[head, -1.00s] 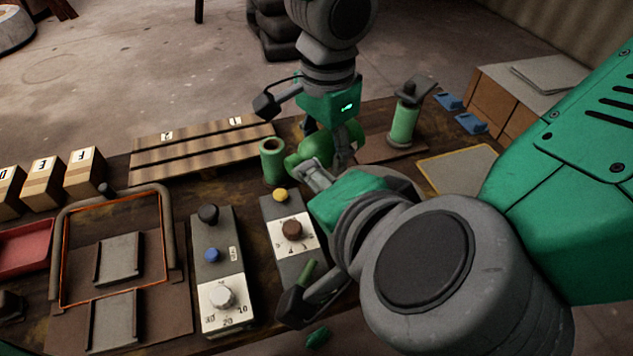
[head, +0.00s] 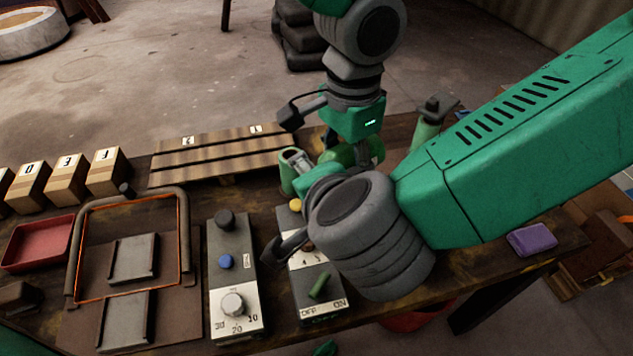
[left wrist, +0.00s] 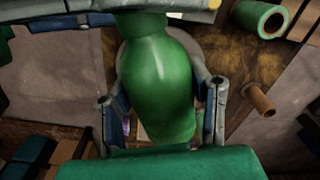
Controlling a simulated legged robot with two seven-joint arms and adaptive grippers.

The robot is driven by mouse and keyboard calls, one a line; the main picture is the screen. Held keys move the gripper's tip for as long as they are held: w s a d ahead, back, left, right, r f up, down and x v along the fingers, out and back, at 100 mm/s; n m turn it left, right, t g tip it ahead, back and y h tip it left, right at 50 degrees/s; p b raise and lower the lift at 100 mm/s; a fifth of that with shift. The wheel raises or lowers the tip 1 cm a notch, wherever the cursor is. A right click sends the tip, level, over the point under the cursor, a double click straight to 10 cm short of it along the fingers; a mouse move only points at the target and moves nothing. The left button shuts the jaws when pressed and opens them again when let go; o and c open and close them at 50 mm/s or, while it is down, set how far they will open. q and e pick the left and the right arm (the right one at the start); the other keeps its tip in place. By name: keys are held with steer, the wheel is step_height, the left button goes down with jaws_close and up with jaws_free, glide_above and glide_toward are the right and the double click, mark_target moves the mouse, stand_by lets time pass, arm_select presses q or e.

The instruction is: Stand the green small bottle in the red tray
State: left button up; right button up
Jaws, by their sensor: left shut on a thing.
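The green bottle (head: 343,154) is held by my left gripper (head: 350,148) at the back middle of the table. The red tray (head: 40,243) lies at the left end of the table, looks empty, and is far from both grippers.
A frame with a grey handle (head: 183,230) and a control box (head: 232,270) stand between tray and grippers. Lettered boxes (head: 67,178) and a slatted rack (head: 215,160) line the back. A purple block (head: 531,239) lies at the right. My right arm hides much of the table.

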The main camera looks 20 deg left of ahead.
steer(key=shift+f, duration=0.1)
jaws_close()
arm_select(q)
steer(key=o, duration=1.5)
steer(key=shift+c, duration=0.2)
arm_select(e)
steer(key=shift+w, duration=0.1)
